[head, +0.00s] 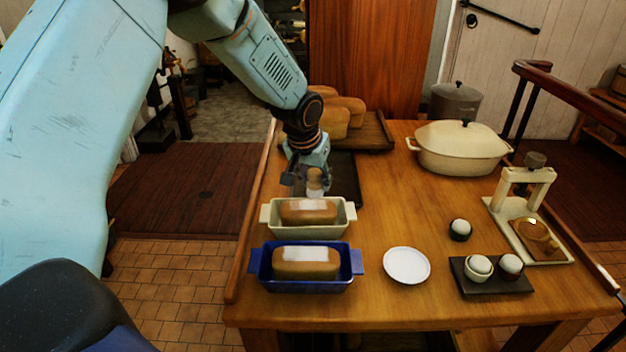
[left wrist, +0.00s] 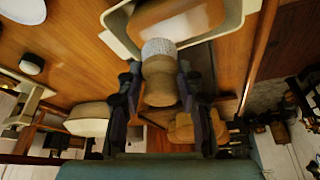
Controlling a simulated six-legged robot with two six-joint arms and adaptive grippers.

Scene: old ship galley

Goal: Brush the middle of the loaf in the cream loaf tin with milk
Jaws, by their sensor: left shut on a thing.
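The cream loaf tin (head: 350,213) stands on the table with a brown loaf (head: 293,217) in it; a pale patch lies across the middle of the loaf's top. My left gripper (head: 310,172) is above the tin's far side, shut on a brush (left wrist: 160,85) with a wooden handle and pale bristles. In the left wrist view the bristles overlap the loaf (left wrist: 198,22) and the tin's rim (left wrist: 120,40); I cannot tell whether they touch the loaf. A white round dish (head: 407,265) sits right of the tins. My right gripper is out of view.
A blue tin (head: 305,284) with a pale-patched loaf (head: 300,265) is nearer me. A dark tray (head: 346,178) and several loaves (head: 340,112) are behind. A cream casserole (head: 460,150), eggs on a dark board (head: 495,285) and a cream press (head: 535,215) stand right. The table centre is clear.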

